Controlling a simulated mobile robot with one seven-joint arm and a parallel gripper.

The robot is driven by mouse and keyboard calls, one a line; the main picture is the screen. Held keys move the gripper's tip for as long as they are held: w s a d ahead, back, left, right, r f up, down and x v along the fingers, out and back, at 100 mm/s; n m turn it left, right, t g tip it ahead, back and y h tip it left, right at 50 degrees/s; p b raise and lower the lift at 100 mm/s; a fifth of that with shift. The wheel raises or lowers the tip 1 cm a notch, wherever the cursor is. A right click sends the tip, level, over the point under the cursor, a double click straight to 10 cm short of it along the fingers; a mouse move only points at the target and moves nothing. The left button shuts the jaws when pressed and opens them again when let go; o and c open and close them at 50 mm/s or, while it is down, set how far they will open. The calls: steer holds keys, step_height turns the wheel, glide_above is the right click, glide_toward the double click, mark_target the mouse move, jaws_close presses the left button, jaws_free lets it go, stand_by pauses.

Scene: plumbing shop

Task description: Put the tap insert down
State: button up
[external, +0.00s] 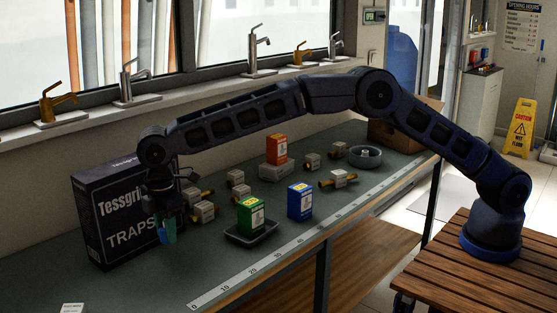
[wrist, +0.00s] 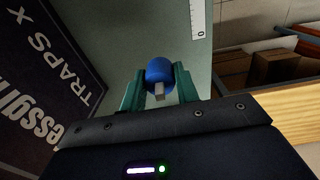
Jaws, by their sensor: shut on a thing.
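My gripper (external: 166,230) has green fingers and hangs pointing down at the left end of the counter, in front of the large dark Tessgrip Traps box (external: 112,224). In the wrist view my gripper (wrist: 158,88) is shut on the tap insert (wrist: 159,70), a blue rounded piece with a short grey stem. The insert sits between the two fingertips, above the green counter top (wrist: 226,22). In the external view the fingers mostly hide the insert. I cannot tell how far it is above the counter.
A black tray (external: 252,238) holds a green box (external: 250,215). A blue box (external: 300,201), an orange box (external: 277,149), a grey bowl (external: 365,156) and several small labelled boxes with brass fittings stand farther right. A ruler strip (external: 262,269) runs along the front edge. The front left counter is mostly bare.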

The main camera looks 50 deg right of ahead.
mark_target(175, 288)
step_height(175, 288, down, 14)
steer(key=shift+f, duration=0.15)
stand_by(0.4)
steer(key=shift+f, duration=0.1)
steer(key=o, duration=1)
steer(key=shift+c, duration=0.2)
step_height(175, 288, up, 12)
steer(key=shift+r, duration=0.1)
